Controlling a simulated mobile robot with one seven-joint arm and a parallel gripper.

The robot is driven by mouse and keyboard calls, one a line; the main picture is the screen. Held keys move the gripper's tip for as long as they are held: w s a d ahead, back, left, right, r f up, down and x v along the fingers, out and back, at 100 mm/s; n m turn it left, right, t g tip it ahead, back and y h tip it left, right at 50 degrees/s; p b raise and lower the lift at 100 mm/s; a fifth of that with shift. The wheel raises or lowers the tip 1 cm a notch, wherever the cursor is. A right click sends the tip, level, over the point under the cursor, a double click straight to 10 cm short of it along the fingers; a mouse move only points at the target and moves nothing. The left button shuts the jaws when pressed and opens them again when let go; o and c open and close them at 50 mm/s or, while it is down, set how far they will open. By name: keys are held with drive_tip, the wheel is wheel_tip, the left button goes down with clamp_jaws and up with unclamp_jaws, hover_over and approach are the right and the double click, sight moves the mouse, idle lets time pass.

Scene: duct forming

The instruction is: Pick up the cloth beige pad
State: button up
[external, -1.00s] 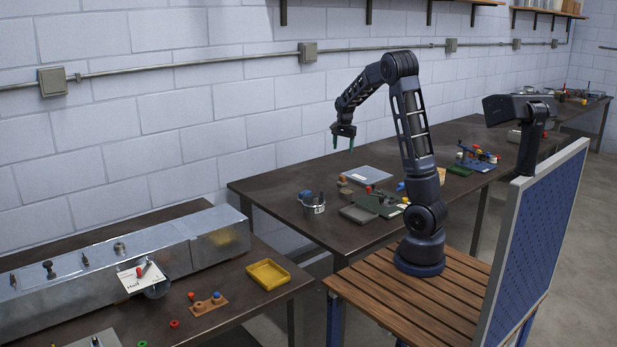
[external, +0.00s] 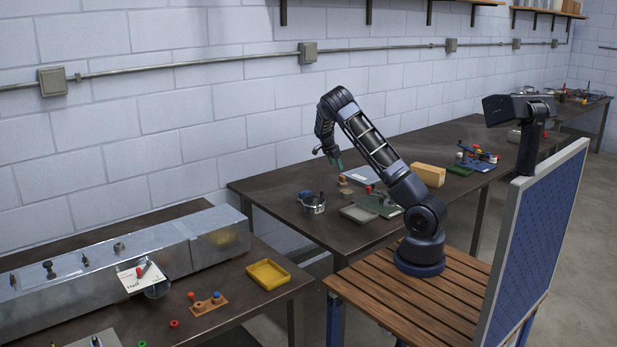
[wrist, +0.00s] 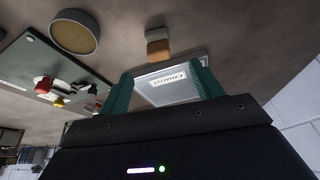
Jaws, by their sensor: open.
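A round tan-topped disc with a dark rim (wrist: 75,32) lies at the upper left of the wrist view; it is small in the external view (external: 346,190). A small tan-brown block (wrist: 158,47) lies on the table just beyond my fingertips in the wrist view; it also shows in the external view (external: 343,181). I cannot tell for sure which is the cloth beige pad. My gripper (external: 335,161) is open and empty above the table, tilted. Its two green fingers (wrist: 163,70) frame a grey labelled plate in the wrist view.
The grey plate (wrist: 176,84) lies behind the block. A metal cup (external: 313,205) stands at the table's left, and a larger tan block (external: 428,175) stands right of my arm.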

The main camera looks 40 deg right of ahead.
sight(341, 176)
drive_tip(key=x, duration=0.5)
drive_tip(key=shift+d+f, duration=0.15)
drive_tip(key=shift+f, duration=0.05)
drive_tip(key=shift+x, duration=2.8)
drive_tip(key=shift+s+d+r, duration=0.1)
drive_tip(key=shift+s, duration=0.1)
drive_tip(key=shift+c, duration=0.4)
drive_tip(key=c, duration=1)
